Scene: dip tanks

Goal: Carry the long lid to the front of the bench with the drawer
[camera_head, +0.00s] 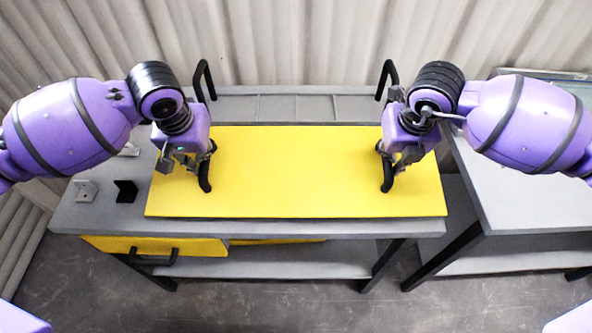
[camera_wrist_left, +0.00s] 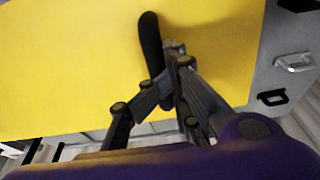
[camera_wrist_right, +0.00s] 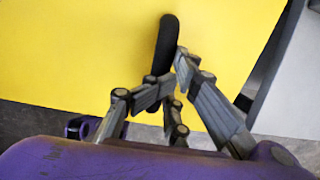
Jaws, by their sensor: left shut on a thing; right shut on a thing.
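The long lid (camera_head: 300,175) is a flat yellow board with two upright black handles. It lies level over the bench (camera_head: 75,217), its front edge close to the bench's front edge; I cannot tell if it touches the top. My left gripper (camera_head: 207,160) is shut on the lid's left handle (camera_head: 205,178), also seen in the left wrist view (camera_wrist_left: 151,42). My right gripper (camera_head: 387,158) is shut on the right handle (camera_head: 388,178), also seen in the right wrist view (camera_wrist_right: 167,40). The yellow drawer (camera_head: 205,247) under the bench's left side has a black handle (camera_head: 153,258).
A long grey tank (camera_head: 300,107) with black end handles (camera_head: 204,80) stands behind the lid. A white bracket (camera_head: 86,190) and a black bracket (camera_head: 125,190) sit on the bench left of the lid. Another grey bench (camera_head: 530,195) stands close on the right.

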